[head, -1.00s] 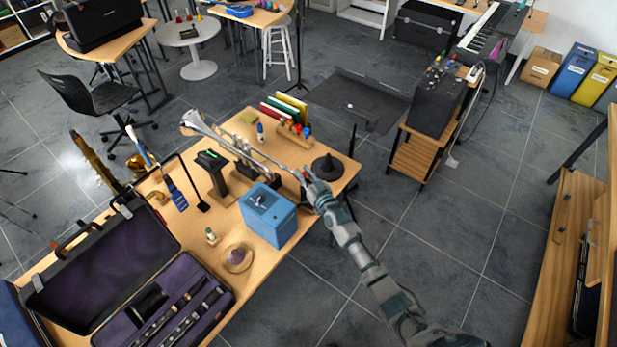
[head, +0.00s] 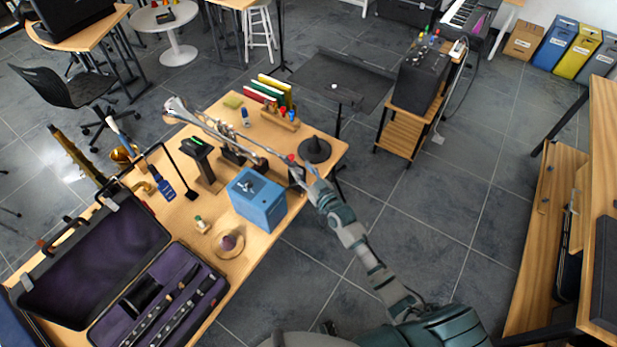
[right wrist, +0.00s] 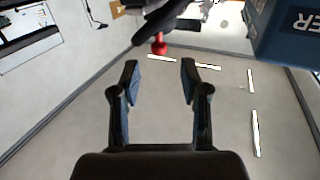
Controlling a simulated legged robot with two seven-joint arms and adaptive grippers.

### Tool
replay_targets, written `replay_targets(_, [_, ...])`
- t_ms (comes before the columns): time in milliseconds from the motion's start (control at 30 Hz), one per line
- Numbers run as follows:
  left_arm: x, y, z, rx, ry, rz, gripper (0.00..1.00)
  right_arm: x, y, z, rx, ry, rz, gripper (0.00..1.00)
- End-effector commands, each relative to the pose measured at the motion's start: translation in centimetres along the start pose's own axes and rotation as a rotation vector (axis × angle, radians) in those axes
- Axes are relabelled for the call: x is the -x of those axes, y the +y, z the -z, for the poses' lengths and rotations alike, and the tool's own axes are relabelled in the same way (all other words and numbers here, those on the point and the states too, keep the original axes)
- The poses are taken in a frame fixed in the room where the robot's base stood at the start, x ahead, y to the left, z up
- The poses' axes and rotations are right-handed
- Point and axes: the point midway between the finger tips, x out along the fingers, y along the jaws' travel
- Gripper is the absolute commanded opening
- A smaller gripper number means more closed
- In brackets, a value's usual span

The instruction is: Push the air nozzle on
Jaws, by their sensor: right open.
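A small red part with a rounded end, which may be the air nozzle (right wrist: 158,44), shows in the right wrist view beside the end of a dark bar. A red spot also shows in the head view (head: 291,157) near the table's right edge; I cannot tell whether it is seated on anything. My right gripper (head: 311,172) is just right of it, at the table edge. In the right wrist view my right gripper (right wrist: 158,82) has its fingers apart, with nothing between them, and the red part lies beyond the fingertips. My left gripper is not in view.
A blue box (head: 258,205) stands on the table (head: 215,290) left of my gripper; its lettered side (right wrist: 292,28) is close in the right wrist view. A long silver instrument (head: 215,128) lies behind. A black cone stand (head: 314,150) is behind my gripper.

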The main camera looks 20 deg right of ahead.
Motion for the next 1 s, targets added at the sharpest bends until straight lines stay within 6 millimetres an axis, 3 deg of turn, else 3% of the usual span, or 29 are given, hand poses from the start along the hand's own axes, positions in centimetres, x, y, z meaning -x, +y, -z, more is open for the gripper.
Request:
replay_targets(100, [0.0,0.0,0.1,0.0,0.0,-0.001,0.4,2.2,0.1,-0.1,0.001,-0.002,0.0,0.45])
replay_targets(267, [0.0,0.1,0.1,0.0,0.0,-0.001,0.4,3.6,0.0,-0.1,0.0,-0.002,0.0,0.45])
replay_targets(833, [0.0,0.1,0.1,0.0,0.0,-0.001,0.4,3.9,0.1,-0.1,0.0,-0.002,0.0,0.45])
replay_targets(933, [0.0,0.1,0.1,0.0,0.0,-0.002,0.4,4.0,0.2,-1.5,-0.003,-0.027,-0.006,0.45])
replay_targets(1000, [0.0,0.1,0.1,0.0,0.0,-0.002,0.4,4.4,0.4,-4.1,-0.008,-0.077,-0.017,0.45])
